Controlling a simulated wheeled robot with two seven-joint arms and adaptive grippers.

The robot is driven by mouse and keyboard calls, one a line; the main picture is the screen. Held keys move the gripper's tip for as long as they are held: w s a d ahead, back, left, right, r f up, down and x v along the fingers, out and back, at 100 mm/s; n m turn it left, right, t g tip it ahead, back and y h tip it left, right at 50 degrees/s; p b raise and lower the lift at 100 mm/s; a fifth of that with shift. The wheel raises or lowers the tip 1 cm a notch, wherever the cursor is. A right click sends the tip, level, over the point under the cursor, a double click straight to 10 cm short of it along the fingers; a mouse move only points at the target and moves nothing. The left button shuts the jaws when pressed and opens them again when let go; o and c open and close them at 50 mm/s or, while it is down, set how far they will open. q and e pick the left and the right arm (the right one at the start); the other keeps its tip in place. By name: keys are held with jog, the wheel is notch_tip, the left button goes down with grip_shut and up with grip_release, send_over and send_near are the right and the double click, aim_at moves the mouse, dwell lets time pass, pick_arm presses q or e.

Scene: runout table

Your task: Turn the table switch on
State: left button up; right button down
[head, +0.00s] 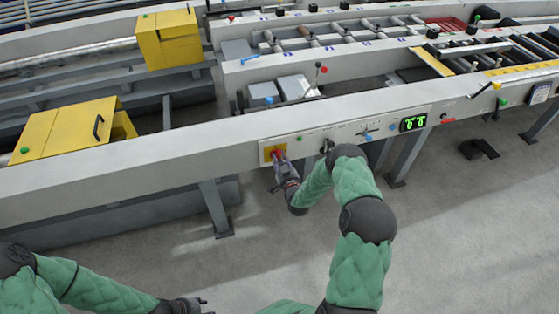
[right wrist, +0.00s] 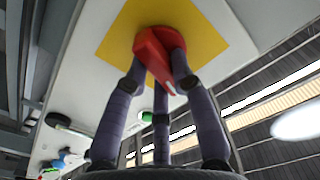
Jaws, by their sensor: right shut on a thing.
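The table switch is a red rotary knob (head: 278,152) on a square yellow plate (head: 266,146), set at the left end of the white control panel on the table's front beam. In the right wrist view the red knob (right wrist: 150,48) and the yellow plate (right wrist: 208,22) fill the upper middle. My right gripper (head: 281,160) has its fingers closed around the knob, and these fingers (right wrist: 158,82) touch it from several sides. The knob's handle slants down to the right in that view. My left gripper (head: 198,304) is low in the head view, away from the panel; its finger opening is unclear.
Yellow boxes (head: 65,133) stand at left. A support leg (head: 216,208) stands below the beam.

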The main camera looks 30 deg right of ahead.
jog(key=m, duration=0.1)
jog(key=m+b, duration=0.1)
jog(key=m, duration=0.1)
jog(key=shift+d+f+m+b, duration=0.1)
jog(key=shift+f+m+b, duration=0.2)
jog(key=shift+m, duration=0.1)
jog(key=shift+f+m+b, duration=0.15)
jog(key=shift+m+b, duration=0.8)
jog(key=shift+m, duration=1.75)
jog(key=shift+f+m+b, duration=0.15)
jog(key=shift+m+b, duration=0.8)
jog(key=shift+m, duration=1.75)
jog(key=c, duration=1)
grip_release()
jog(key=shift+c, duration=0.2)
